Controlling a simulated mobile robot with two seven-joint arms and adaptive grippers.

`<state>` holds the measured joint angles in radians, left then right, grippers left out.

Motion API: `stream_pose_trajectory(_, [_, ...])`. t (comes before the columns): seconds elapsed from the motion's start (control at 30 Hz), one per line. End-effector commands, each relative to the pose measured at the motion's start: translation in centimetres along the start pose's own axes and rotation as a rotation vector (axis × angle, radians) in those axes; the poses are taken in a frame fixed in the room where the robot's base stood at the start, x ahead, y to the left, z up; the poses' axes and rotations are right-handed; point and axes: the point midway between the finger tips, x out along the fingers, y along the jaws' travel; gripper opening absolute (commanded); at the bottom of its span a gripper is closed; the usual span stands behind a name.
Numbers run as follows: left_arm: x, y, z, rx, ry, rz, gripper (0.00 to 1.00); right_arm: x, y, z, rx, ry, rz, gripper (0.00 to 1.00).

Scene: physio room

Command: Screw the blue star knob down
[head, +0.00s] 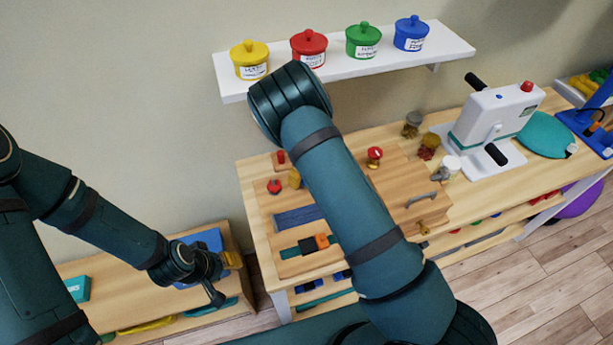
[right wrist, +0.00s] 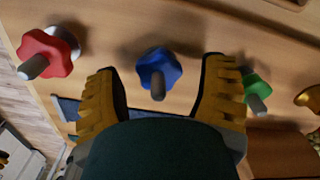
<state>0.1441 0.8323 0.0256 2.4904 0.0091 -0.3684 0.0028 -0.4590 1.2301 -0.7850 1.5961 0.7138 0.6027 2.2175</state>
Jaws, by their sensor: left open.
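The blue star knob (right wrist: 160,68) shows in the right wrist view, with its dark stem pointing toward the camera. My right gripper (right wrist: 162,78) has its two yellow ribbed fingers spread wide, one on each side of the knob, with visible gaps and no contact that I can see. In the head view the blue knob is hidden behind my right arm, and most of the right gripper is hidden too. My left gripper (head: 218,274) is open, over the low bench at the lower left, away from the knob.
A red star knob (right wrist: 48,50) and a green star knob (right wrist: 258,88) flank the blue one. The wooden workbench (head: 258,228) carries a white machine (head: 492,120) at right. A white shelf (head: 350,72) with coloured lidded pots hangs above.

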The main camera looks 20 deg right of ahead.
Motion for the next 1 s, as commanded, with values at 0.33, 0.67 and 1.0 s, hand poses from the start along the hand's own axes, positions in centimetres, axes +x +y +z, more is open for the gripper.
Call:
stream_pose_trajectory(0.33, [0.0, 0.0, 0.0, 0.000, 0.000, 0.000, 0.46, 0.0, 0.1, -0.2, 0.000, 0.006, 0.003, 0.75])
stream_pose_trajectory(0.67, [0.0, 0.0, 0.0, 0.000, 0.000, 0.000, 0.46, -4.6, 0.1, -0.1, -0.001, 0.002, 0.002, 0.75])
stream_pose_trajectory(1.0, [0.0, 0.0, 0.0, 0.000, 0.000, 0.000, 0.46, -7.3, 0.1, -0.1, 0.001, 0.005, 0.002, 0.75])
